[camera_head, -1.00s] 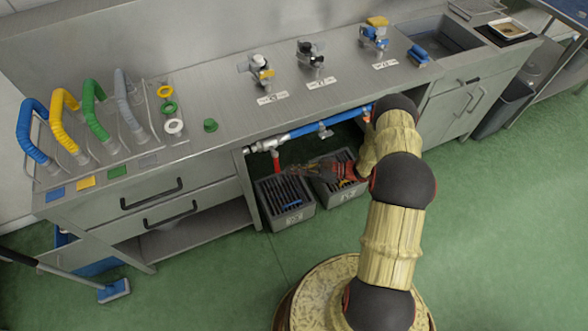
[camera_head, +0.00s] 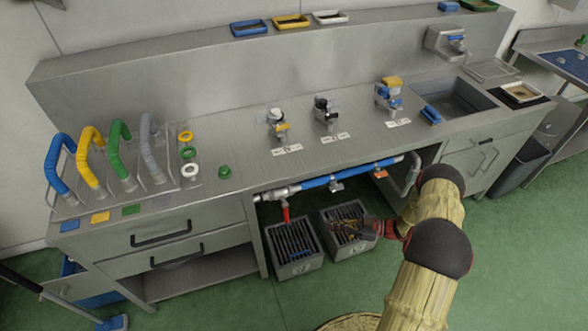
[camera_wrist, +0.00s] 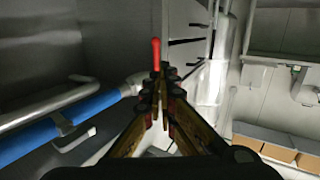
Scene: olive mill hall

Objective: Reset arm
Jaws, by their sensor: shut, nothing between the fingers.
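My gripper (camera_head: 345,225) is low in front of the steel bench, over the right grey crate (camera_head: 352,254). My arm comes in from the lower right. In the wrist view the fingers of my gripper (camera_wrist: 160,82) come together at the tips, with nothing held. A red lever (camera_wrist: 156,50) shows just beyond the tips there. The same red lever (camera_head: 286,213) hangs from the pipe under the bench in the head view, left of my gripper and apart from it.
A blue pipe (camera_head: 345,174) runs under the bench front. A left grey crate (camera_head: 296,268) stands beside the right one. Several coloured hoses, rings and three valves stand on the bench top (camera_head: 245,150). Green floor (camera_head: 215,308) is free in front.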

